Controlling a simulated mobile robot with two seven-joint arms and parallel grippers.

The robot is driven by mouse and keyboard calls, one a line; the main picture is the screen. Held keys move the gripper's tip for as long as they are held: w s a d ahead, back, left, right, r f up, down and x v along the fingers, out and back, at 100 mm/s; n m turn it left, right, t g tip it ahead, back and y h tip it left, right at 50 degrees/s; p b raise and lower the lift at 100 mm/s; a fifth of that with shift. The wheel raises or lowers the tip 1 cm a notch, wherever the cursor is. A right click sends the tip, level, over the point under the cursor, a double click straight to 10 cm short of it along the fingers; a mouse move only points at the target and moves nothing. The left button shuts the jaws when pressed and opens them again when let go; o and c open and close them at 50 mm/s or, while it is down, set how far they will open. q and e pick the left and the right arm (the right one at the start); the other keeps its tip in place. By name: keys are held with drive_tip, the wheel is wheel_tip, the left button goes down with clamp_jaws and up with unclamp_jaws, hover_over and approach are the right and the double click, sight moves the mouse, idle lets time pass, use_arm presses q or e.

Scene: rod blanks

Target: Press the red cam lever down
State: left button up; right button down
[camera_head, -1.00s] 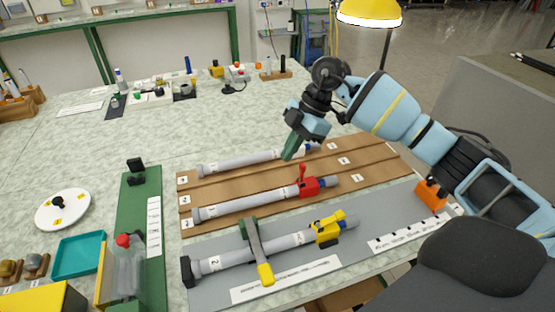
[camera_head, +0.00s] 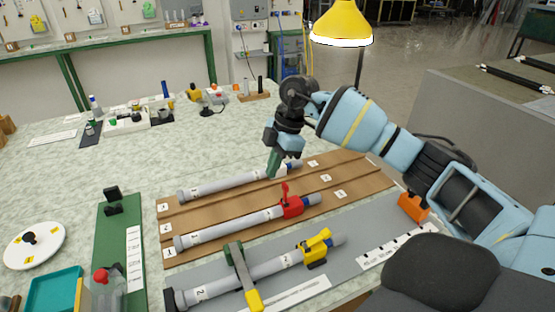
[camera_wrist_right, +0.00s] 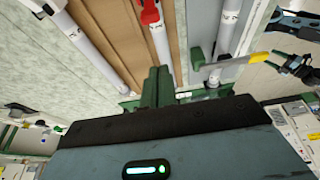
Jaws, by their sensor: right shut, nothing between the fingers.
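The red cam lever (camera_head: 285,188) stands upright on a red clamp (camera_head: 292,207) around the right part of the middle grey rod (camera_head: 225,230). In the right wrist view the red clamp (camera_wrist_right: 150,13) shows at the top edge, just above the fingers. My right gripper (camera_head: 272,168) has green fingers pointing down. It is shut and empty, above and slightly left of the lever in the head view, with a visible gap. The fingers also show in the right wrist view (camera_wrist_right: 157,85). My left gripper is not in view.
A second rod (camera_head: 225,187) lies behind on the brown board (camera_head: 350,186). A yellow lamp (camera_head: 342,25) hangs behind. An orange block (camera_head: 413,207) sits right.

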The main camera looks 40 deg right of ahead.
sight(285, 194)
drive_tip(key=x, duration=0.6)
drive_tip(key=shift+f, duration=0.25)
drive_tip(key=d, duration=0.2)
drive_tip(key=shift+s+d+r, duration=0.25)
drive_tip(key=shift+d, duration=0.05)
drive_tip(key=shift+s+d, duration=0.2)
drive_tip(key=shift+d, duration=0.45)
